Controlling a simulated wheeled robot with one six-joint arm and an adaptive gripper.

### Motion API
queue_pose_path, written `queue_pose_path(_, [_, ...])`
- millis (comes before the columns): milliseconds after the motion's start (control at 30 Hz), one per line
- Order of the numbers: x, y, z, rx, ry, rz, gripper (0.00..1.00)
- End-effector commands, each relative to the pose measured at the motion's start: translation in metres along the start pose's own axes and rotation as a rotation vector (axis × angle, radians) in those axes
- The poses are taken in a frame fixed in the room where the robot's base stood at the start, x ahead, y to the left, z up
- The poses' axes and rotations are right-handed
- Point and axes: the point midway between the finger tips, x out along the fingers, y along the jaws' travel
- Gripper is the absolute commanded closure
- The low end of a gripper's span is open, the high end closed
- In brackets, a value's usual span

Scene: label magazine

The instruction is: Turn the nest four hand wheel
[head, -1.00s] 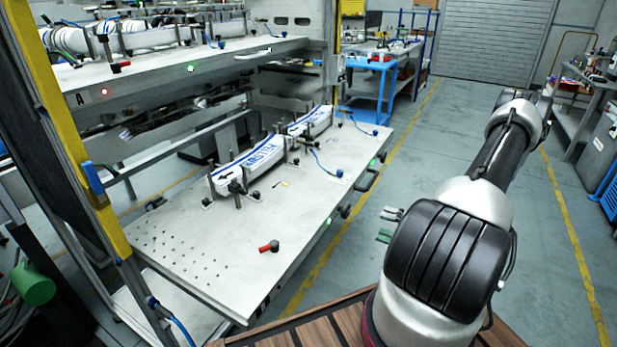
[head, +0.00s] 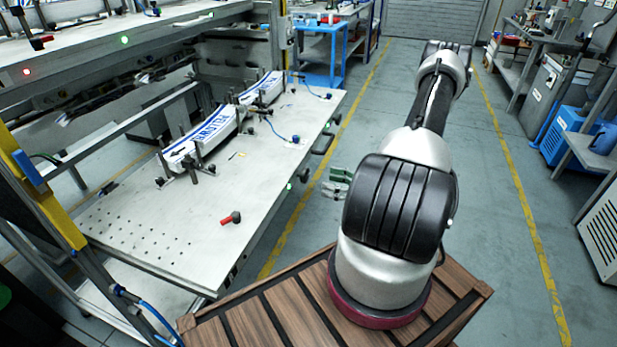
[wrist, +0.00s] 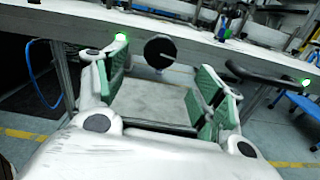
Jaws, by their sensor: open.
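A round black hand wheel (wrist: 160,52) on a thin shaft sticks out from the front edge of the table in the wrist view. In the head view it shows as a small dark knob (head: 303,175) on the table's right edge. No nest number is readable on it. My gripper (wrist: 165,74) is open, with green-padded fingers apart on either side of the view. The wheel appears between and beyond the fingertips, apparently not touched. In the head view only the green and grey fingertips (head: 337,182) show beside my arm, right of the wheel; the rest is hidden.
The white table (head: 150,225) carries blue-lettered curved pieces (head: 215,130) in clamps and a red-handled lever (head: 231,217). A black bar handle (wrist: 262,75) juts from the edge right of the wheel. Green lights (wrist: 121,37) sit along the edge. The aisle floor is clear.

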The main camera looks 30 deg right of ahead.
Motion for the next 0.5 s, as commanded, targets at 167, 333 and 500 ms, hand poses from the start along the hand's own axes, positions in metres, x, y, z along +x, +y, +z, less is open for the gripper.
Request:
queue_pose_path(167, [0.008,0.000,0.000,-0.085,0.000,0.002,0.31])
queue_pose_path(333, [0.035,0.001,0.000,-0.085,0.000,0.005,0.31])
queue_pose_path(500, [0.062,0.001,0.000,-0.084,0.000,0.004,0.31])
